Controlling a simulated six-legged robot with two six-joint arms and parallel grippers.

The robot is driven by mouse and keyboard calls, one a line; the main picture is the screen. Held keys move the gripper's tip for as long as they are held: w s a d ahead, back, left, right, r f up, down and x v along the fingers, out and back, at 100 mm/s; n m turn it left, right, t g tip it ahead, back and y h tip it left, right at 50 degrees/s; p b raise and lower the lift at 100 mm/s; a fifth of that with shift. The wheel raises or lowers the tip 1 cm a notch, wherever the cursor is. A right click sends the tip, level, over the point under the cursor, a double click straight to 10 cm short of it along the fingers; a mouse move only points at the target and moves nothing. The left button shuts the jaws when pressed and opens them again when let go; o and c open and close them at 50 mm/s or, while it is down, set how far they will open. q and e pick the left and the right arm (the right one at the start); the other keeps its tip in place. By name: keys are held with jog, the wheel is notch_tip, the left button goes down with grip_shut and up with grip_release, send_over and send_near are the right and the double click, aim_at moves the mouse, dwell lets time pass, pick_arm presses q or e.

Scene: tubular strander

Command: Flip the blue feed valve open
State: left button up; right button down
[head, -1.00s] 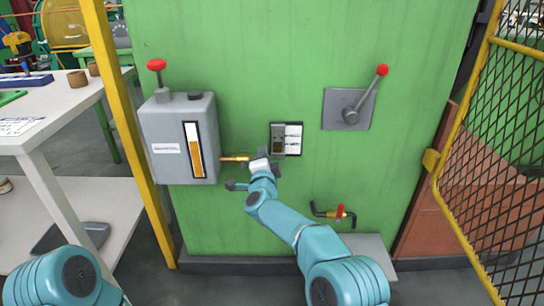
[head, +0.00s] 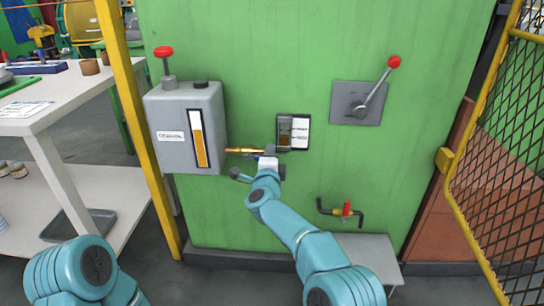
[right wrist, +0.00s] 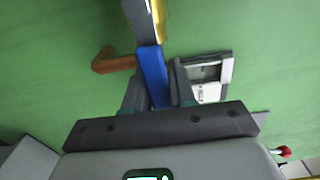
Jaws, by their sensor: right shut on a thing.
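The blue feed valve handle (right wrist: 152,72) is a short flat bar in the right wrist view. It runs down from the brass and grey fitting at the top of that view to between my fingers. In the head view only a blue sliver (head: 258,156) of it shows, by the end of the brass pipe (head: 243,151) from the grey oil tank (head: 186,130). My right gripper (right wrist: 157,88) is shut on the blue handle; it also shows in the head view (head: 267,157), covering most of the valve. My left gripper is out of view.
A small framed panel (head: 300,131) sits just right of the valve. A red-knobbed lever (head: 376,90) and a red-handled pipe valve (head: 346,210) are on the green wall. A yellow post (head: 128,110) and white table stand left, a yellow mesh guard (head: 505,150) right.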

jog(key=c, duration=1)
grip_release()
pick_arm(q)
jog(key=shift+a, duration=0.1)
pick_arm(e)
jog(key=shift+s, duration=0.65)
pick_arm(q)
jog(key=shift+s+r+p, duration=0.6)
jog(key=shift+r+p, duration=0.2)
pick_arm(e)
jog(key=s, duration=1.5)
